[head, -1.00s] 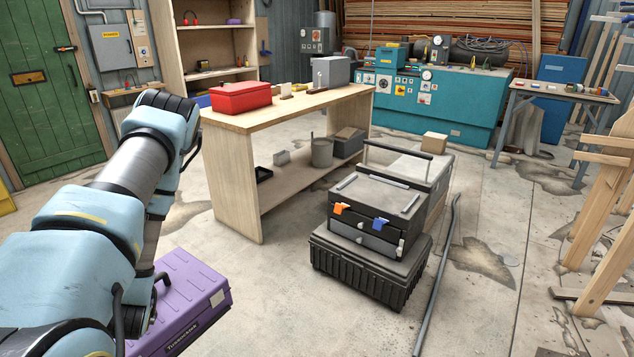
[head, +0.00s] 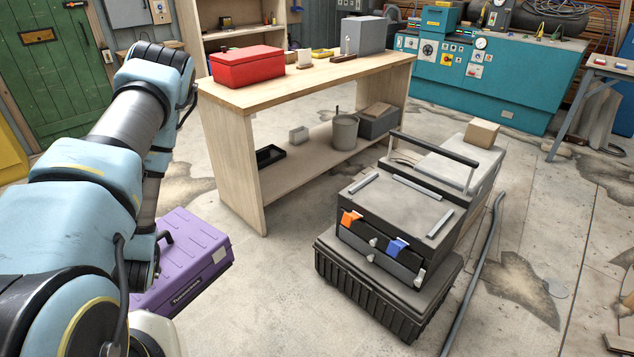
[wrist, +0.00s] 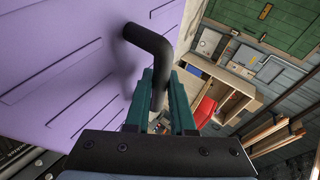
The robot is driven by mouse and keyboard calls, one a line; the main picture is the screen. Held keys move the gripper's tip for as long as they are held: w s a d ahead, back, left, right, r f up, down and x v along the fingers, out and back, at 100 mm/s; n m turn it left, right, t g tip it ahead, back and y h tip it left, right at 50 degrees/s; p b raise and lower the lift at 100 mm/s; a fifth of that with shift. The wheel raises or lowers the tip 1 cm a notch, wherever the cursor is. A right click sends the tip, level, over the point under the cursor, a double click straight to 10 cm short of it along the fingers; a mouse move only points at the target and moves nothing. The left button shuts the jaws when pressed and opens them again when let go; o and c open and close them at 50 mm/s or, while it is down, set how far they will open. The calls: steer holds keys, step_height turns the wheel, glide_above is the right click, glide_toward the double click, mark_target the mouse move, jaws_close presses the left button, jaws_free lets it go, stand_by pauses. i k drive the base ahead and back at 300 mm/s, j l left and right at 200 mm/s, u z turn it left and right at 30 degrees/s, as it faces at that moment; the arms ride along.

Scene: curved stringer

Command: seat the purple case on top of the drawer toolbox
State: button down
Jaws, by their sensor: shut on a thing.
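The purple case (head: 185,262) hangs at the lower left of the head view, beside my arm and above the floor. In the wrist view its ridged face (wrist: 65,65) fills the left side. My gripper (wrist: 160,97) is shut on the case's black bar handle (wrist: 150,42). In the head view my arm hides the gripper and part of the case. The drawer toolbox (head: 400,215) is dark grey, with an orange and a blue latch in front and light rails on top. It sits on a wider black ribbed box (head: 370,292), right of the case and apart from it. Its top is bare.
A wooden workbench (head: 258,95) with a red toolbox (head: 247,67) stands behind the case, left of the drawer toolbox. A raised bar handle (head: 435,148) and a grey case (head: 460,160) with a cardboard box (head: 482,133) are behind the toolbox. A hose (head: 480,265) runs along its right.

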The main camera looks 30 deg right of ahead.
mark_target(399, 203)
steer(key=i+l, duration=0.15)
steer(key=l, duration=0.25)
steer(key=i+l, duration=0.15)
steer(key=l, duration=0.2)
steer(key=i+l, duration=0.15)
steer(key=l, duration=0.25)
steer(key=i+l, duration=0.15)
steer(key=l, duration=0.2)
steer(key=i+l, duration=0.15)
steer(key=l, duration=0.25)
